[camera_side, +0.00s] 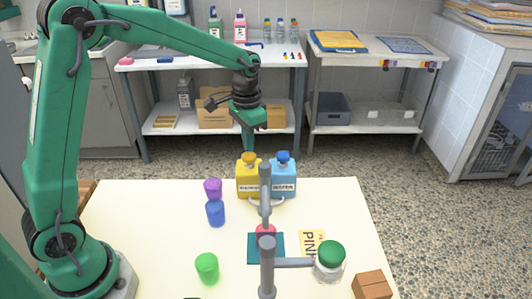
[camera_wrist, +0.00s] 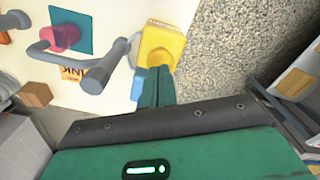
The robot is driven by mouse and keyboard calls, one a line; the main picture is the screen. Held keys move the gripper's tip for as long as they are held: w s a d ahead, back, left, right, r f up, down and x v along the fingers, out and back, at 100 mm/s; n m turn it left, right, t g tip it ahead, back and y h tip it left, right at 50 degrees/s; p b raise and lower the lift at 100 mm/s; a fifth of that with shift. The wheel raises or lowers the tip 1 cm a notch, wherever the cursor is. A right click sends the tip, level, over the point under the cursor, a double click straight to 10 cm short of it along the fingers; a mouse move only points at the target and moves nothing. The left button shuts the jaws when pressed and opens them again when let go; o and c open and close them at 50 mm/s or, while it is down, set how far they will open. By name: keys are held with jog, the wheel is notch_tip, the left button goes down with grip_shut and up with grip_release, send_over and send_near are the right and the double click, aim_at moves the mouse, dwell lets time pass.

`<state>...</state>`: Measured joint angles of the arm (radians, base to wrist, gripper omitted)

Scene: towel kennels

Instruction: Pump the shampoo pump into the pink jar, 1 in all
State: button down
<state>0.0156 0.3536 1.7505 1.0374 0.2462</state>
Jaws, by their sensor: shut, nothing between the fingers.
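A yellow pump bottle (camera_side: 249,182) and a blue pump bottle (camera_side: 284,182) stand side by side at the table's far edge. Their labels are too small to read. My gripper (camera_side: 249,150) is shut and empty, pointing down right above the yellow bottle's top; I cannot tell whether it touches. In the wrist view the shut fingers (camera_wrist: 158,72) overlap the yellow bottle (camera_wrist: 162,42), and a sliver of the blue bottle (camera_wrist: 138,84) shows beside them. The pink jar (camera_side: 265,230) sits on a teal square mat (camera_side: 278,252), partly hidden by a grey stand.
The grey stand (camera_side: 266,262) rises close around the pink jar. Purple (camera_side: 212,188), blue (camera_side: 215,214) and green (camera_side: 207,266) cups stand left.

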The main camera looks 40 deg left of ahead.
aim_at(249, 155)
jog(key=shift+f, duration=1.5)
jog(key=shift+r, duration=0.2)
dwell(0.4)
jog(key=shift+r, duration=1.3)
jog(key=shift+r, duration=0.1)
notch_tip(249, 155, up, 6)
jog(key=shift+f, duration=0.1)
dwell(0.7)
jog(key=shift+s, duration=0.1)
